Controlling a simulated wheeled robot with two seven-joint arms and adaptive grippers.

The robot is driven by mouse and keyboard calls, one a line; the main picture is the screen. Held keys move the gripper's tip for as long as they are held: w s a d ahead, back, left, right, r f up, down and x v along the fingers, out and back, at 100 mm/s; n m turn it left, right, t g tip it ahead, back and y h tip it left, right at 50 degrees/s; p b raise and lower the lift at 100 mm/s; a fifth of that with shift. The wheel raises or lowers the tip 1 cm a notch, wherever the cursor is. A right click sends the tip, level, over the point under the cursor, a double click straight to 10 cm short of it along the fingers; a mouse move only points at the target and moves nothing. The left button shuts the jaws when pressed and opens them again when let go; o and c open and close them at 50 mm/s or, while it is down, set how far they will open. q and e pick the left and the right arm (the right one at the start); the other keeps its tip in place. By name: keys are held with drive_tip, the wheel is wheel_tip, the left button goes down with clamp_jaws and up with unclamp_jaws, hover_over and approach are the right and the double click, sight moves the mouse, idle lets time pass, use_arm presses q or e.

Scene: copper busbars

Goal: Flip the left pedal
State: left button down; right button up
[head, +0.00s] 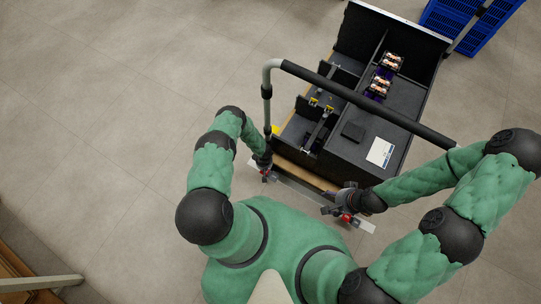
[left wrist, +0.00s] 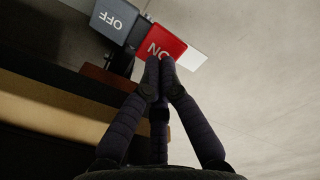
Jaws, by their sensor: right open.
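The left pedal has a grey OFF half (left wrist: 114,18) and a red ON half (left wrist: 158,42) in the left wrist view. My right gripper (head: 338,206) is open beside the right pedal (head: 349,218), at the cart's lower right corner.
The dark cart (head: 345,150) has compartments holding copper parts (head: 386,72). Its handle bar (head: 360,100) arches over it, close to both arms. Blue crates (head: 455,20) stand at the back right. The floor (head: 90,100) to the left is clear.

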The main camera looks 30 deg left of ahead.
use_arm(q)
drive_tip(key=shift+s+f, duration=0.1)
drive_tip(key=shift+f, duration=1.25)
idle(0.7)
drive_tip(key=shift+r+p, duration=2.1)
drive_tip(key=shift+r, duration=1.45)
